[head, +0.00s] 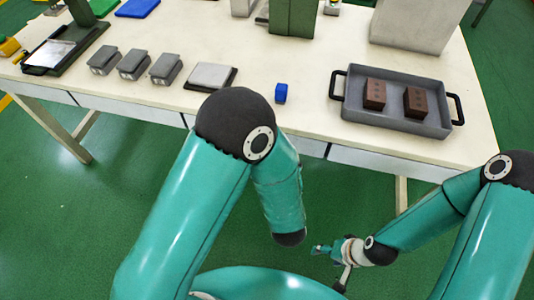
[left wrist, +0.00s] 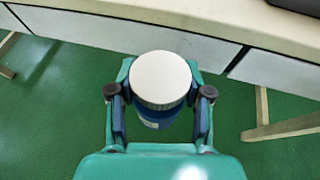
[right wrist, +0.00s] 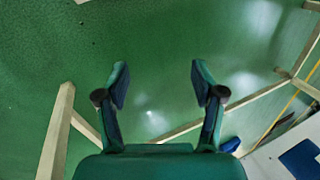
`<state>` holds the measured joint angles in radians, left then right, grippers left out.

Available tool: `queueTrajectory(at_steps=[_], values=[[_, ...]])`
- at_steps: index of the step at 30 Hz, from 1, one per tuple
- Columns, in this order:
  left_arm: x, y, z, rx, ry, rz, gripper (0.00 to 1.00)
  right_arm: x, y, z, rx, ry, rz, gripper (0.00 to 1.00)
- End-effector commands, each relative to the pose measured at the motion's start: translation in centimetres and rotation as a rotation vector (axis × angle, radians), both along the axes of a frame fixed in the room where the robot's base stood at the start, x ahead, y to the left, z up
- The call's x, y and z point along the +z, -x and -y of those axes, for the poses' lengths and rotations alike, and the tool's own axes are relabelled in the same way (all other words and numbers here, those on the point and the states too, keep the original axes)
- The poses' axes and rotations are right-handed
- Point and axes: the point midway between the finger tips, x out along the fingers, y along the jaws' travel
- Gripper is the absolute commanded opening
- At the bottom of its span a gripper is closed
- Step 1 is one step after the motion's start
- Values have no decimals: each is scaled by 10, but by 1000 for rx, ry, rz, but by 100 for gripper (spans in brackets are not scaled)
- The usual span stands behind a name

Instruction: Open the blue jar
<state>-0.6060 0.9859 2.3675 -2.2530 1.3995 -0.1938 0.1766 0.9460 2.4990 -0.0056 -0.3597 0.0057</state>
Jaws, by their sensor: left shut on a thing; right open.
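The blue jar (left wrist: 156,121) shows in the left wrist view, with its round white lid (left wrist: 160,78) on top and facing the camera. My left gripper (left wrist: 160,92) is shut on the jar, one finger on each side, and holds it off the table, in front of the table's edge. In the head view my left arm hides the jar and the left gripper. My right gripper (right wrist: 158,85) is open and empty, with green floor behind it. In the head view the right gripper (head: 331,262) is low, right of the left forearm's end, over the floor.
The table (head: 300,60) holds a dark tray (head: 390,119) with two brown blocks (head: 375,94), a small blue block (head: 281,93), a plate on a dark base (head: 211,76) and several grey blocks (head: 166,68). A table leg (right wrist: 58,130) shows in the right wrist view. The floor is clear.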

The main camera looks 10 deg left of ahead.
Motion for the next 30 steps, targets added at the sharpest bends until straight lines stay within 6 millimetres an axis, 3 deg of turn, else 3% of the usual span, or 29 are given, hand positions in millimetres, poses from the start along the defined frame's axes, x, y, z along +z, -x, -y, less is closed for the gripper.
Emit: queueTrajectory(at_steps=[5, 11, 15, 20, 23, 30], values=[[0, -1, 5, -22, 0, 3, 0, 1, 5, 1, -78, -8, -50, 63], [1, -1, 4, -20, 0, 3, 0, 2, 30, -4, -295, -21, -293, 63], [1, -1, 4, -19, 1, 4, 0, 4, 24, -1, -512, 14, -491, 63], [1, -1, 4, -19, 1, 4, 0, 15, -7, 5, -743, 116, -652, 63], [1, -1, 4, -18, 0, 4, 0, 32, -37, 7, -875, 208, -704, 63], [1, -1, 4, -18, 1, 4, 0, 109, -122, -12, -1141, 411, -642, 63]])
